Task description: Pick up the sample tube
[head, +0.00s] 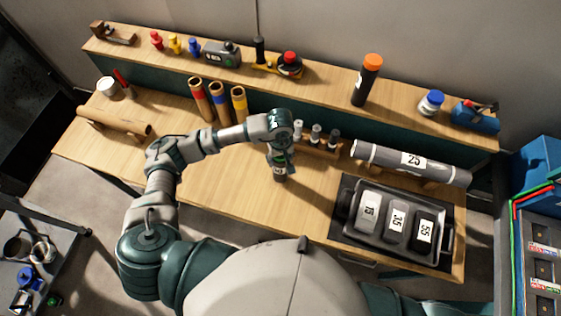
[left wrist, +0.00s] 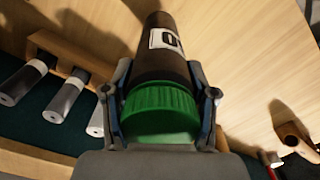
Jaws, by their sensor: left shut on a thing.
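The sample tube (left wrist: 165,65), dark with a ribbed green cap and a white label, sits between the two fingers of my left gripper (left wrist: 164,108) in the left wrist view. The gripper is shut on it near the cap. In the head view my left gripper (head: 280,157) points down over the bench, left of the small tube rack, and the tube's dark lower end (head: 280,174) shows below it. I cannot tell whether the tube's bottom touches the bench. My right gripper is not in view.
A wooden rack (head: 322,149) with several grey-and-white tubes stands close right of the gripper. A black tray (head: 343,228) with numbered blocks and a grey roll (head: 395,160) lie further right. Three cardboard tubes (head: 220,103) stand behind left. The bench front (head: 240,180) is clear.

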